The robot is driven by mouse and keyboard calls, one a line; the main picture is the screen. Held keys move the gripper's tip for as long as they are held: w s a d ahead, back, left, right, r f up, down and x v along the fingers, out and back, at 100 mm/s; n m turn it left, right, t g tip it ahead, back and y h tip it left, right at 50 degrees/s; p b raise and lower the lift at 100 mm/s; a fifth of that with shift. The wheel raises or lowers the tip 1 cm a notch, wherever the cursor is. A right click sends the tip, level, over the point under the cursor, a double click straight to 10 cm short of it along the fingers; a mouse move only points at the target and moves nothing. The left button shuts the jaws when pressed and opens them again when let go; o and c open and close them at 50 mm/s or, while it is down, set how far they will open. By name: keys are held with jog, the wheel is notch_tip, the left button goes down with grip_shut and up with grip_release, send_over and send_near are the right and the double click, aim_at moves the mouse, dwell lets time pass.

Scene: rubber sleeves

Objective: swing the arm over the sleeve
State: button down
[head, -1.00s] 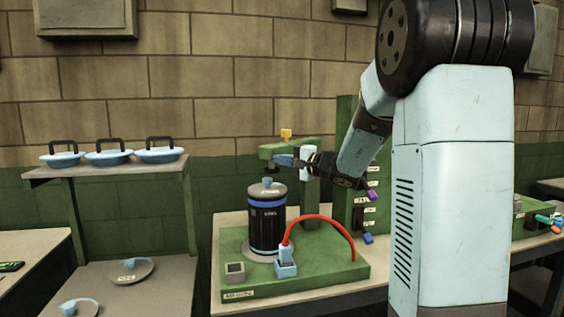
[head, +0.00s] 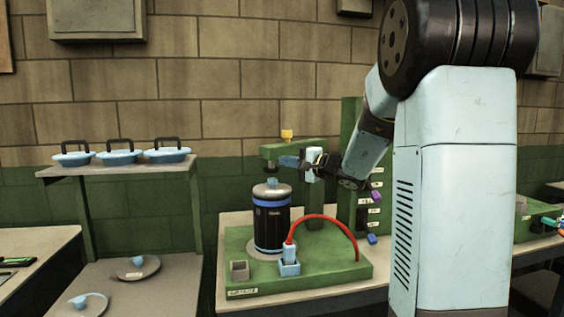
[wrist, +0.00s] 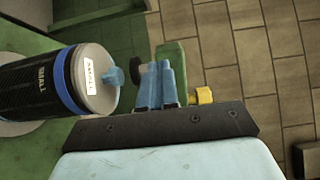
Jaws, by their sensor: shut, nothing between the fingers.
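The sleeve looks like the black cylinder with blue bands (head: 270,228), upright on a green base (head: 240,283), with a grey top and small blue knob. In the wrist view the cylinder (wrist: 40,85) lies at the left. The green arm (head: 272,152) reaches left from its post (head: 313,205), its free end above the cylinder's knob; it also shows in the wrist view (wrist: 172,55), with a yellow knob. My gripper (head: 285,160) is shut and empty, its blue fingers (wrist: 158,85) close beside the green arm. I cannot tell whether they touch it.
A red hose (head: 325,218) arcs from a blue block on the base. A small grey box (head: 239,270) sits at the base's left. A shelf (head: 110,170) with several blue handled pans stands at the left. A brick wall is behind.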

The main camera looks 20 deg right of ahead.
jog(key=s+a+v, duration=0.1)
jog(key=v, duration=0.9)
jog(key=s+a+f+n+g+h, duration=0.1)
jog(key=s+a+f+n+g, duration=0.25)
jog(key=s, duration=0.35)
jog(key=s+a+f+n+g+h, duration=0.2)
jog(key=s+a+g, duration=0.1)
jog(key=s+a, duration=0.25)
jog(key=s+a+f+n+g+h, duration=0.1)
jog(key=s+a+f+n+g, duration=0.2)
jog(key=s, duration=0.4)
jog(key=s+d+n+h, duration=0.2)
jog(key=s+d+h, duration=0.2)
jog(key=s+h, duration=0.2)
jog(key=shift+s+d+f+h, duration=0.3)
jog(key=shift+s+f, duration=0.1)
jog(key=shift+s, duration=0.6)
jog(key=shift+t, duration=0.25)
